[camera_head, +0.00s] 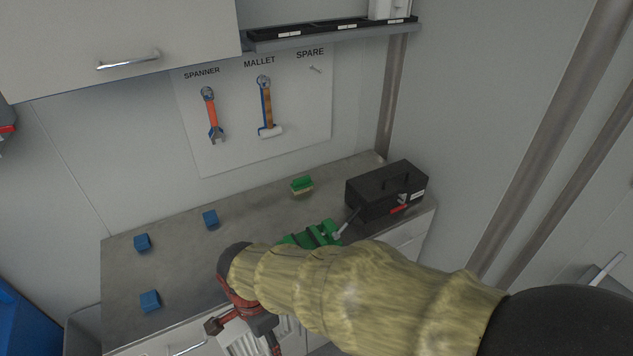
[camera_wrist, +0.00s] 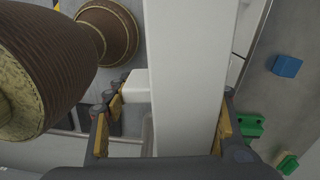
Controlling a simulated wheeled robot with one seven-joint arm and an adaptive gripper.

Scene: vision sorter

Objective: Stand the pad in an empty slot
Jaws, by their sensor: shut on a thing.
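My gripper (camera_head: 243,332) is low in front of the bench in the head view. In the wrist view its two yellow-padded fingers (camera_wrist: 165,132) stand either side of a long, pale slab (camera_wrist: 188,70), which I take to be the pad. The gripper is shut on it. The slab runs away from the fingers to the top edge of the picture. A white, ribbed thing (camera_head: 262,340) shows beside the gripper in the head view. I cannot tell whether it is the slots, and I cannot make out an empty slot.
The grey bench (camera_head: 185,262) carries several blue blocks (camera_head: 142,242), a green-and-yellow block (camera_head: 302,186), a green vise-like tool (camera_head: 315,235) and a black toolbox (camera_head: 387,190). A tool board (camera_head: 250,150) hangs behind. The bench's middle is fairly clear.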

